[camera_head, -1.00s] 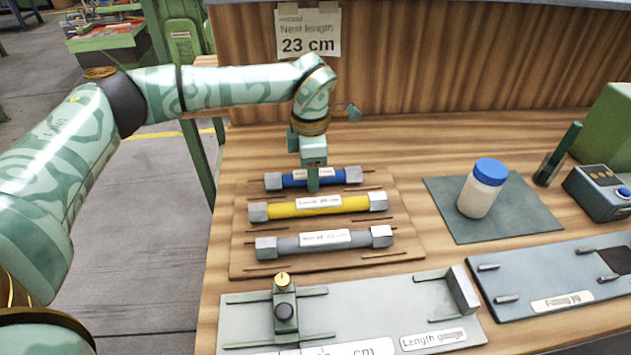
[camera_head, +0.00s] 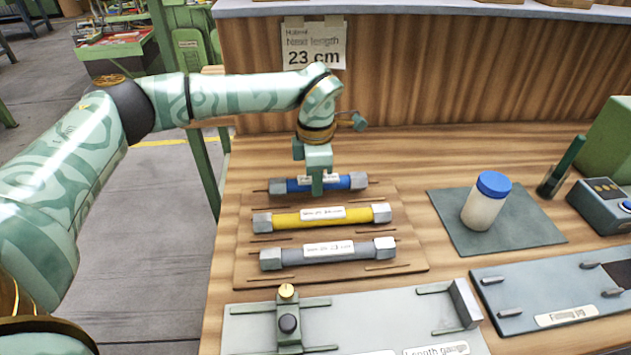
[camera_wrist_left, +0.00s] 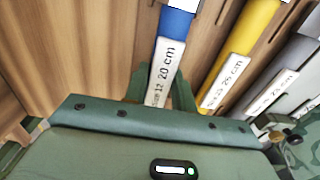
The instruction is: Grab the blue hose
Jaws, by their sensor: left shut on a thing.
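The blue hose (camera_head: 343,182) has grey end fittings and a white label, and lies at the back of a wooden board (camera_head: 243,270). My left gripper (camera_head: 317,188) points down over the middle of the hose and is shut on it. In the left wrist view the blue hose (camera_wrist_left: 175,24) runs between the fingers, and its label reads 20 cm. The hose appears to be still at board level; whether it is lifted cannot be told. My right gripper does not show.
A yellow hose (camera_head: 295,219) and a grey hose (camera_head: 293,256) lie in front on the same board. A blue-lidded jar (camera_head: 480,212) stands on a dark mat (camera_head: 450,225). A sign (camera_head: 314,45) reads 23 cm.

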